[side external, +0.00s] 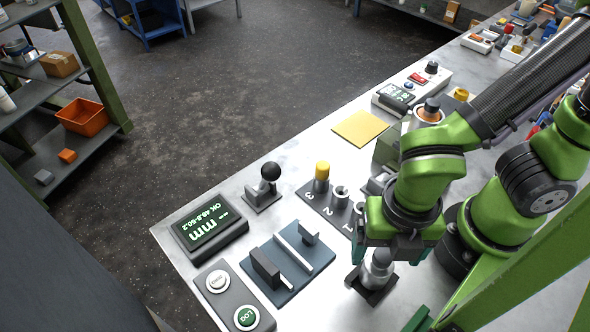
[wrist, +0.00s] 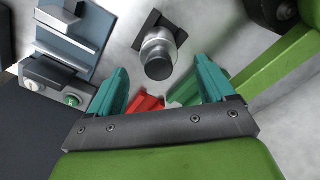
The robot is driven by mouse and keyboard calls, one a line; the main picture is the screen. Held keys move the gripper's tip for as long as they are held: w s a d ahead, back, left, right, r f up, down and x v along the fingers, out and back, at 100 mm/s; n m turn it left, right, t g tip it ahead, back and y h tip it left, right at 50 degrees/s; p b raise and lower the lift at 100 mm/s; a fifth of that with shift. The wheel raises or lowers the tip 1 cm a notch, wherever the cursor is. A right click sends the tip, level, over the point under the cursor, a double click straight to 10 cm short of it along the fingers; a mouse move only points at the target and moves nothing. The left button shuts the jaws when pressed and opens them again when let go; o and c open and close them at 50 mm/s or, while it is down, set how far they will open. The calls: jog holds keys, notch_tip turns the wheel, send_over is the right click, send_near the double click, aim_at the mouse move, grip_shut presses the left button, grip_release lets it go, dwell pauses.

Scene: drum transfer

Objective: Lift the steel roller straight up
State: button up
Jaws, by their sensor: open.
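The steel roller (wrist: 159,55) is a shiny silver cylinder with a dark end, standing on a dark square base (wrist: 150,20) in the wrist view. In the side view the roller (side external: 377,271) shows beneath my gripper, its upper part partly hidden by the gripper. My gripper (side external: 389,256) points down with its teal fingers apart. In the wrist view my gripper (wrist: 162,66) is open and empty, with the roller ahead between the lines of the two fingers. I cannot tell whether the fingers reach down beside it.
A numbered block (side external: 328,202) with a yellow-topped pin stands behind the gripper. Left are a blue slide fixture (side external: 318,262), a millimetre display (side external: 209,231), a two-button box (side external: 232,299) and a black-knobbed lever (side external: 268,181). A red object (wrist: 148,104) lies near the fingers. A yellow sheet (side external: 361,128) lies farther back.

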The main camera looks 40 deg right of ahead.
aim_at(377, 268)
notch_tip(377, 268, down, 4)
jog(key=shift+w+f, duration=0.1)
jog(key=shift+c, duration=0.4)
grip_shut()
